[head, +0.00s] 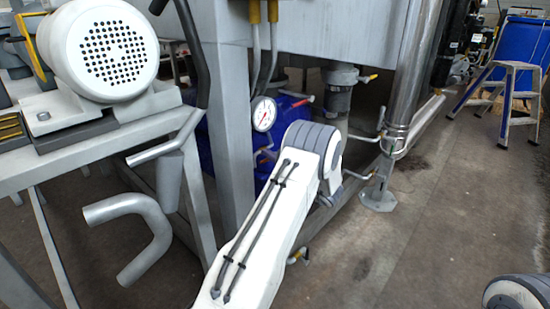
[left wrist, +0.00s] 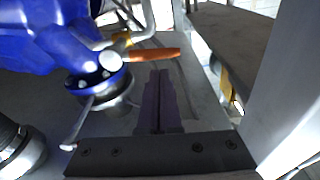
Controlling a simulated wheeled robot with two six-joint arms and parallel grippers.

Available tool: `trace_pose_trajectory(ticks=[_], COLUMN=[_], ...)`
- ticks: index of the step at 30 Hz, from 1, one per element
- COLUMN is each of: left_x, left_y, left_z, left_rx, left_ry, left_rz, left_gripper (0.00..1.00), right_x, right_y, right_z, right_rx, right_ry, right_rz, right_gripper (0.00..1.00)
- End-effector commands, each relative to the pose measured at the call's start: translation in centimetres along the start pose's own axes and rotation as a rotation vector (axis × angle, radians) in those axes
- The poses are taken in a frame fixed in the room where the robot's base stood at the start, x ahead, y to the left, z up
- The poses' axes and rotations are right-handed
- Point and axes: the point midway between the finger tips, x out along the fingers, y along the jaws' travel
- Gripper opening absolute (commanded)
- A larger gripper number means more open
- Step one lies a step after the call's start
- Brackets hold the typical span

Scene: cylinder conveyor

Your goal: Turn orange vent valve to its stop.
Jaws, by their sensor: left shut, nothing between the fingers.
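The orange vent valve handle (left wrist: 150,54) lies roughly level across the upper middle of the left wrist view, beside the blue housing. My left gripper (left wrist: 158,74) is shut and empty, its dark fingers together. Its tips appear just below the handle in the picture; I cannot tell whether they touch it. In the head view my left arm reaches in toward the machine and hides the gripper. A small red-orange piece shows there by the blue body, but I cannot tell if it is the valve. My right gripper is not in view.
A blue housing (left wrist: 45,35) with a bolted flange stands left of the handle. A pressure gauge (head: 263,114) and a grey frame leg (head: 228,130) are close to my left arm. A motor (head: 98,48) is at the left. Open floor (head: 440,210) lies to the right.

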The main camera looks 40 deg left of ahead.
Motion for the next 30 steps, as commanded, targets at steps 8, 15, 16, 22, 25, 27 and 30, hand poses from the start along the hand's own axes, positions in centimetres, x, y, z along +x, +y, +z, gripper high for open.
trace_pose_trajectory(ticks=[8,15,16,22,25,27,30], left_x=[-0.4,-0.5,-0.5,-0.8,-0.8,-0.9,-0.9], left_y=[0.0,0.0,0.0,-0.1,-0.1,-0.1,-0.1], left_z=[1.1,1.1,1.1,2.5,2.6,2.7,2.7], left_rx=[-0.001,-0.001,0.000,0.000,0.000,0.001,0.003], left_ry=[0.001,0.000,0.000,-0.001,-0.002,-0.004,-0.005], left_rz=[-0.001,-0.001,0.000,0.000,0.000,0.001,0.001], left_gripper=[0.00,0.00,0.00,0.00,0.00,0.00,0.00], right_x=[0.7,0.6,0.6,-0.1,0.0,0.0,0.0], right_y=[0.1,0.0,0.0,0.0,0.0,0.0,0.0], right_z=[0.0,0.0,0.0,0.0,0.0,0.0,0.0], right_rx=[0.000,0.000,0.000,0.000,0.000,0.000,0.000], right_ry=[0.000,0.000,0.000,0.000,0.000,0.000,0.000], right_rz=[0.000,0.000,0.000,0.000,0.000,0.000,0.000], right_gripper=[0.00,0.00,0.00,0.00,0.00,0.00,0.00])
